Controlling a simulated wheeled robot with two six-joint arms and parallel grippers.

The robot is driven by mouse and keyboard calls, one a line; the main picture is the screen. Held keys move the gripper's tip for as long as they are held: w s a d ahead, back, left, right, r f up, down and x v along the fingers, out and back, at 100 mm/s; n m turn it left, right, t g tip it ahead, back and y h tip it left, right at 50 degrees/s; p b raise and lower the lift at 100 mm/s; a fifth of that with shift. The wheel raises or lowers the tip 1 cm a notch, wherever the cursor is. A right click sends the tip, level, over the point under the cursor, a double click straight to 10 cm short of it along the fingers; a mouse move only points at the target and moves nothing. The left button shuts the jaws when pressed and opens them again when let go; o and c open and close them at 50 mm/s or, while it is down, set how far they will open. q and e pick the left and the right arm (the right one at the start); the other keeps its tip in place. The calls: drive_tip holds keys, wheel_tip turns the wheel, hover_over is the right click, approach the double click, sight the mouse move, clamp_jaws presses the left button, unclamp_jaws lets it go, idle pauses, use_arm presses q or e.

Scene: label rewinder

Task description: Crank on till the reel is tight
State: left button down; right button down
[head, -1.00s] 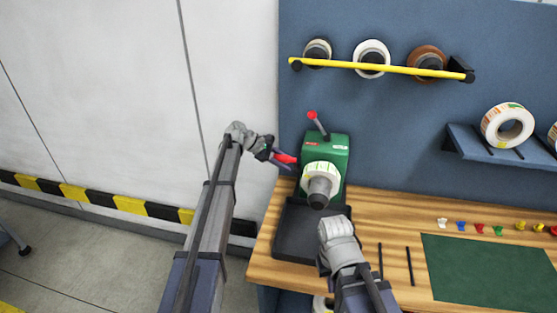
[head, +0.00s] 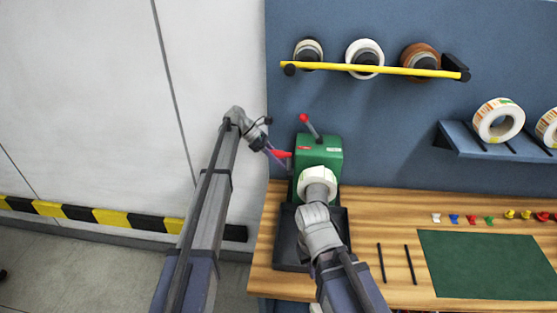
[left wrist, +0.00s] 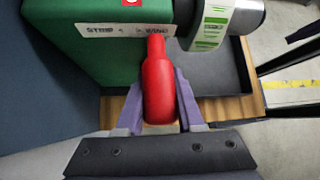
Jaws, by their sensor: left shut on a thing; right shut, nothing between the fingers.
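The green rewinder (head: 326,155) stands on the bench's left end. Its white label reel (head: 308,184) faces me on a grey hub (head: 318,173); part of the reel also shows in the left wrist view (left wrist: 211,25). My left gripper (head: 273,152) is shut on the red handle (head: 284,154) at the machine's left side. In the left wrist view the red handle (left wrist: 159,85) sits between both purple fingers. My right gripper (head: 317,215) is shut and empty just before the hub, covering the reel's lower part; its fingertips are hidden.
A red-knobbed lever (head: 305,119) rises from the machine's top. A black tray (head: 281,250) lies below the reel. A yellow rod (head: 375,69) with 3 rolls hangs above. Two black rods, a green mat (head: 485,265) and several coloured pieces lie to the right.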

use_arm(q)
drive_tip(key=shift+w, duration=0.2)
idle(0.4)
drive_tip(key=c, duration=0.5)
unclamp_jaws()
drive_tip(key=p+v, duration=0.5)
drive_tip(key=v, duration=0.2)
drive_tip(key=shift+w+a+r, duration=0.15)
drive_tip(key=shift+a+r, duration=0.1)
drive_tip(key=shift+a, duration=0.05)
